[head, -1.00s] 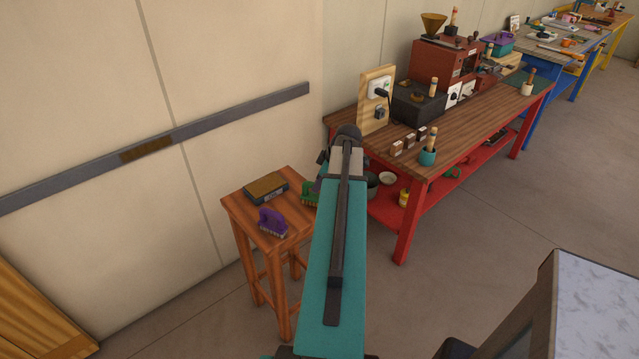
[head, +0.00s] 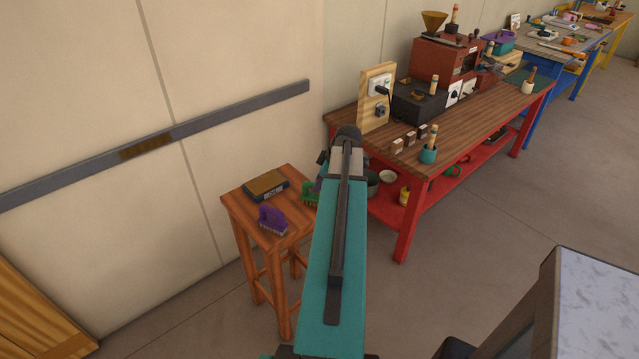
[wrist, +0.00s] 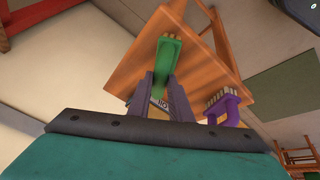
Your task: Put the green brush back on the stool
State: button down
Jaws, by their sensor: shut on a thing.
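The green brush (head: 310,194) shows just left of my arm in the head view, at the right edge of the wooden stool (head: 237,205). In the wrist view my gripper (wrist: 162,77) is shut on the green brush (wrist: 164,60), with its pale bristles facing away from the fingers. The brush lies over the stool top (wrist: 208,62) in that view. I cannot tell whether it touches the wood. My arm hides part of the brush and the gripper in the head view.
A purple brush (head: 272,220) stands on the stool's front part, and a dark box with a brown top (head: 266,186) sits at its back. A red workbench (head: 405,232) with machines stands to the right. The wall is close behind the stool.

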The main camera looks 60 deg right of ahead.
jog(key=c, duration=1.5)
grip_release()
jog(key=shift+c, duration=0.2)
jog(key=b+v, duration=0.3)
jog(key=v, duration=1)
jog(key=shift+s+r, duration=0.15)
jog(key=shift+r, duration=0.2)
jog(key=shift+s, duration=0.1)
